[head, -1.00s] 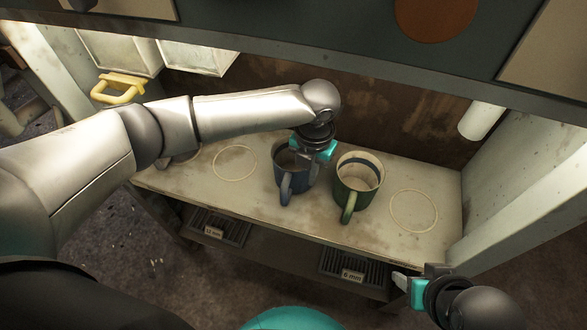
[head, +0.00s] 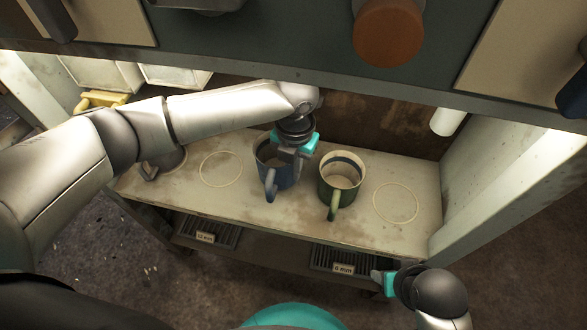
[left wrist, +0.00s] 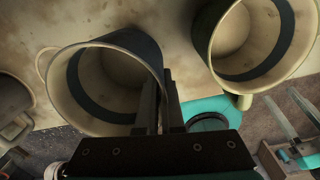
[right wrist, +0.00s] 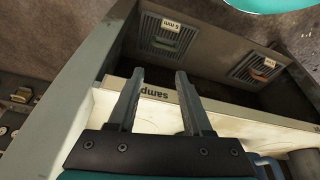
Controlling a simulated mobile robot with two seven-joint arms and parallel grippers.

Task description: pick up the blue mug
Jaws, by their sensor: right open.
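The blue mug (head: 278,176) stands upright on the pale shelf, its handle towards me. My left gripper (head: 293,153) reaches down at its right side. In the left wrist view the fingers (left wrist: 160,100) are close together with the wall of the blue mug (left wrist: 120,90) between them, so the gripper looks shut on the rim. The mug's handle is hidden there. The mug looks empty. My right gripper (head: 380,284) is low at the shelf's front right; in the right wrist view its fingers (right wrist: 157,100) are apart and empty.
A green mug (head: 328,188) stands close on the right of the blue mug. A grey mug (head: 172,160) stands at the far left, partly behind my arm. Ring marks (head: 396,203) lie on bare shelf. A dark panel with an orange-brown disc (head: 388,32) overhangs the back.

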